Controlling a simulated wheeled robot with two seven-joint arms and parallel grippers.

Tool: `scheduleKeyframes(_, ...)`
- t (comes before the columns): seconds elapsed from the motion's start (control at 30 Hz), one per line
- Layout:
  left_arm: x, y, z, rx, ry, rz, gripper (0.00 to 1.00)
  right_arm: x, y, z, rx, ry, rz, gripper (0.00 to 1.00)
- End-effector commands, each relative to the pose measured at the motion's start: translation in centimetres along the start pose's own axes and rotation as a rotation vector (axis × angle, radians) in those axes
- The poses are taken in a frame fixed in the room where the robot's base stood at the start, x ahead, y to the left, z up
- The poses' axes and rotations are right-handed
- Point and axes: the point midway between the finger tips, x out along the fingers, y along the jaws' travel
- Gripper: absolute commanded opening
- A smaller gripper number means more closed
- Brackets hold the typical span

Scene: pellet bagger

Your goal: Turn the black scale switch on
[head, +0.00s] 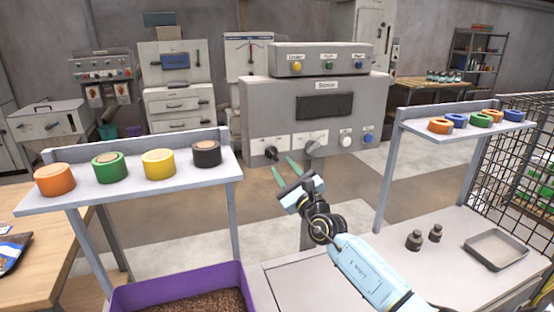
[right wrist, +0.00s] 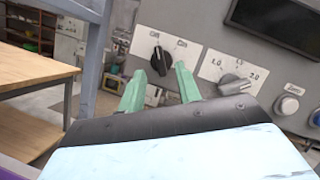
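The black scale switch (head: 271,153) is a black rotary knob at the lower left of the grey scale panel (head: 258,119). In the right wrist view the black knob (right wrist: 160,61) is turned so that its pointer tilts slightly left of upright, between two small labels that are too small to read. My right gripper (head: 283,167) has green fingers, open and empty. In the right wrist view its fingertips (right wrist: 159,73) lie below and to either side of the knob; I cannot tell whether they touch it. My left gripper is not in view.
A grey dial (head: 313,149), a white button (head: 345,140) and a blue button (head: 367,138) sit right of the switch. Shelves with coloured rolls (head: 158,162) and rings (head: 480,120) flank the panel. A purple bin (head: 124,298) stands at the front.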

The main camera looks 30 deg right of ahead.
Motion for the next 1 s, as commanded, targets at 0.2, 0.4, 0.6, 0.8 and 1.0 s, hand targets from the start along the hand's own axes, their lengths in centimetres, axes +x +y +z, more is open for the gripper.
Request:
scheduleKeyframes(0.2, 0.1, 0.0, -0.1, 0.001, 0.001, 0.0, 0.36, 3.0, 0.0, 0.0, 0.0, -0.001, 0.0, 0.34)
scheduleKeyframes(0.4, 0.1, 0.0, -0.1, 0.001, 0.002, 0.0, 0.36, 4.1, 0.0, 0.0, -0.001, 0.001, 0.001, 0.34)
scheduleKeyframes(0.6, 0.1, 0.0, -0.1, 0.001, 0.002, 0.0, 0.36, 4.2, 0.1, 0.0, 0.0, 0.001, 0.001, 0.34)
scheduleKeyframes(0.8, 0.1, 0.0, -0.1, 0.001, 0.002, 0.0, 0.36, 4.2, 0.0, 0.0, 0.0, 0.0, 0.001, 0.19)
scheduleKeyframes(1.0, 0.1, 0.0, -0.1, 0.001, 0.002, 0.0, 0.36, 4.2, 0.0, 0.0, 0.0, 0.0, 0.001, 0.0)
